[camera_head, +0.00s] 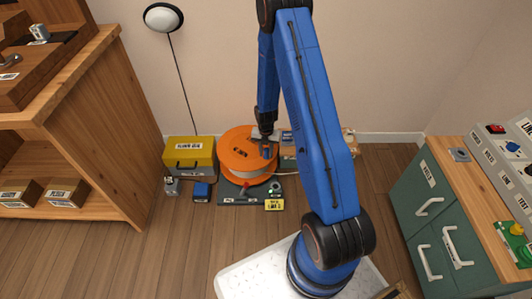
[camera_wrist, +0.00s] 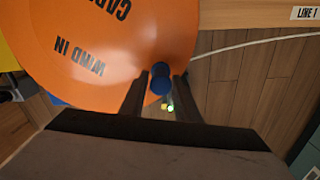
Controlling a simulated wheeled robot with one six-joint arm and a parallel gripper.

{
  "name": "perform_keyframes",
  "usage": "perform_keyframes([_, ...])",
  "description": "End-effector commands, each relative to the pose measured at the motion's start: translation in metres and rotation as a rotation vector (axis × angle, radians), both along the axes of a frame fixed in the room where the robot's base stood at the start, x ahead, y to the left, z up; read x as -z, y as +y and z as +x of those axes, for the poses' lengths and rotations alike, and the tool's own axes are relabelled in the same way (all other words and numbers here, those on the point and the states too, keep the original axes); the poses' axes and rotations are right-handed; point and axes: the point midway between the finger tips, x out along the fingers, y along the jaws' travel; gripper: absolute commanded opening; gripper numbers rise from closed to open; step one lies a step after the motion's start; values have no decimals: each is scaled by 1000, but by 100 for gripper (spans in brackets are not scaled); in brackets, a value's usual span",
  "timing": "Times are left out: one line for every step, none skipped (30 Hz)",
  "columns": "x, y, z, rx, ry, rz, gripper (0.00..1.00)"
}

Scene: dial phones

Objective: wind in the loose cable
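The cable drum (camera_head: 234,143) stands on the floor by the back wall, with an orange top disc and pale cable wound below it. In the wrist view the disc (camera_wrist: 95,45) reads "WIND IN". A blue crank knob (camera_wrist: 161,78) stands up near the disc's edge. My gripper (camera_wrist: 161,88) has one finger on each side of the knob, seemingly shut on it. In the head view my gripper (camera_head: 265,138) is over the right part of the disc. The loose pale cable (camera_wrist: 245,44) runs off to the right; my arm hides part of it in the head view.
A yellow toolbox (camera_head: 190,155) stands left of the drum, with small boxes in front. A grey box (camera_head: 288,145) stands to its right, partly behind my arm. A wooden shelf (camera_head: 110,130) is at left and a green cabinet (camera_head: 425,185) at right.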

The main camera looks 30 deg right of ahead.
Motion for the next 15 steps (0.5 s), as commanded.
perform_keyframes([0, 0, 0, 0, 0, 0, 36])
perform_keyframes([0, 0, 0, 0, 0, 0, 36])
perform_keyframes([0, 0, 0, 0, 0, 0, 36])
perform_keyframes([0, 0, 0, 0, 0, 0, 36])
perform_keyframes([0, 0, 0, 0, 0, 0, 36])
perform_keyframes([0, 0, 0, 1, 0, 0, 36])
perform_keyframes([0, 0, 0, 1, 0, 0, 36])
perform_keyframes([0, 0, 0, 1, -1, -1, 36])
perform_keyframes([0, 0, 0, 1, -1, -1, 36])
perform_keyframes([-1, 0, 0, 1, -1, 0, 36])
perform_keyframes([-2, 0, 1, 1, -1, 0, 36])
perform_keyframes([-4, 0, 1, 1, -2, 0, 36])
perform_keyframes([-6, 0, 1, 1, -2, 0, 36])
perform_keyframes([-8, 0, 1, 1, -2, 0, 36])
perform_keyframes([-12, 0, 1, 1, -2, 0, 36])
